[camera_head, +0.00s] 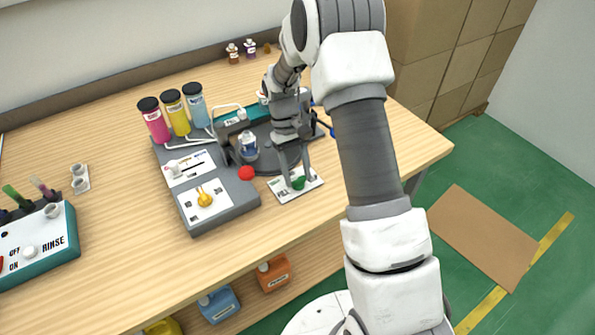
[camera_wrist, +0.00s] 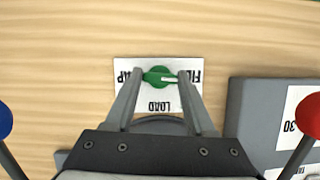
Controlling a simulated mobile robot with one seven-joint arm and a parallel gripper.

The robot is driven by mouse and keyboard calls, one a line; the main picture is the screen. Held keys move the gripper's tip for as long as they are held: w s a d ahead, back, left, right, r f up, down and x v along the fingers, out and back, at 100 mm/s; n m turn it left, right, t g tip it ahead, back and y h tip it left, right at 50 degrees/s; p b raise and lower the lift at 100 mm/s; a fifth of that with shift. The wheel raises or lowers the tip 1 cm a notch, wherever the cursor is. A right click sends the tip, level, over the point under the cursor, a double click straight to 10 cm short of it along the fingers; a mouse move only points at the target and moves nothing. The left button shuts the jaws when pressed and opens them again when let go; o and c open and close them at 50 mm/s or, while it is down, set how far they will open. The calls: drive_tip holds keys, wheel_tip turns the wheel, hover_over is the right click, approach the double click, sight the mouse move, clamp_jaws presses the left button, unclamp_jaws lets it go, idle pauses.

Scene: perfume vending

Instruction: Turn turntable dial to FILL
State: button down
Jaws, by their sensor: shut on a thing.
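The green turntable dial (camera_head: 299,185) sits on a white label card (camera_head: 283,192) at the table's front, before the dark turntable (camera_head: 262,160). In the wrist view the dial (camera_wrist: 158,82) lies between my fingertips, and my gripper (camera_wrist: 160,74) is shut on it. The card (camera_wrist: 152,106) appears upside down there, with LOAD below the dial, FILL at the right and CAP, partly hidden, at the left. The dial's white mark points right, toward FILL. My gripper (camera_head: 297,176) reaches down from above in the head view.
A clear bottle (camera_head: 248,147) stands at the turntable. A RINSE panel (camera_head: 40,240) is at far left.

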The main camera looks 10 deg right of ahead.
drive_tip(key=shift+n, duration=0.6)
drive_tip(key=shift+c, duration=1.2)
unclamp_jaws()
drive_tip(key=p+v, duration=0.1)
drive_tip(key=v, duration=1.6)
drive_tip(key=shift+w+a+r, duration=0.15)
drive_tip(key=shift+a+r, duration=0.05)
drive_tip(key=shift+a, duration=0.25)
